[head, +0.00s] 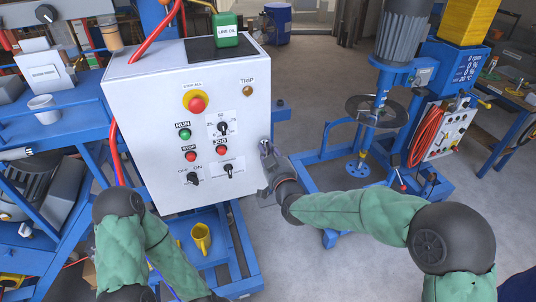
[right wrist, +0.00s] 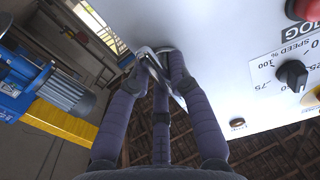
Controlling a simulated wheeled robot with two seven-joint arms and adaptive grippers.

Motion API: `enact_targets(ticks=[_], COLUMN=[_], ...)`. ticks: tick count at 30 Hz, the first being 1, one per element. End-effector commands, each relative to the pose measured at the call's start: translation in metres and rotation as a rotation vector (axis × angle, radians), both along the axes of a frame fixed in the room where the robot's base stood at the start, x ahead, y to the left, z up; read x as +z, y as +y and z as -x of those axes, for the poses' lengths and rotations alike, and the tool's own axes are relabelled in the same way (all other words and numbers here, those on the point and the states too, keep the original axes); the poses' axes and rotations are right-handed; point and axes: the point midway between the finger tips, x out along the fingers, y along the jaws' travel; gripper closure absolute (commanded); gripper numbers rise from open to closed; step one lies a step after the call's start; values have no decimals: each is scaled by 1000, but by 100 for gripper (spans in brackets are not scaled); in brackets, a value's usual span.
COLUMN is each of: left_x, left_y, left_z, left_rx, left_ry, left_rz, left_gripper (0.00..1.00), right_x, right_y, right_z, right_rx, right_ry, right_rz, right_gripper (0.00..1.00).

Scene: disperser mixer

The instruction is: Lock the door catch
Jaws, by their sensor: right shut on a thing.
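The white control cabinet (head: 155,110) stands at the left centre in the head view, its door closed as far as I can see. The metal door catch (right wrist: 152,58) is at the cabinet's edge in the right wrist view. My right gripper (head: 268,165) is at the cabinet's right edge. In the right wrist view my right gripper (right wrist: 157,64) has its fingers around the catch's bright lever, shut on it. The fingers hide part of the catch, and I cannot tell whether it is latched. My left arm shows at lower left; its gripper is out of view.
The cabinet front carries several buttons and knobs, including a red stop button (head: 197,104). A green oil can (head: 227,28) stands on top. The blue mixer (head: 440,70) with a disc stands at right, with open floor between.

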Motion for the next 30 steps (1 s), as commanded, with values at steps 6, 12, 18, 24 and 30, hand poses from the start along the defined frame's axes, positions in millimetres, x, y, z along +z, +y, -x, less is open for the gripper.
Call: enact_targets(ticks=[6, 12, 18, 24, 30], left_x=[1, 1, 1, 1, 1], left_y=[0, 0, 0, 0, 0], left_z=[0, 0, 0, 0, 0], left_rx=[0, 0, 0, 0, 0], left_ry=[-1, -1, -1, -1, 0], left_rz=[0, 0, 0, 0, 0], left_gripper=[100, 100, 100, 100, 100], right_x=[0, 0, 0, 1, 0], right_y=[0, 0, 0, -2, -10], right_z=[0, 0, 0, 6, 31], right_rx=[0, 0, 0, 0, 0], right_ry=[4, 4, 3, 2, 2], right_rz=[-3, -2, -1, -2, -2], right_gripper=[100, 55, 55, 55, 55])
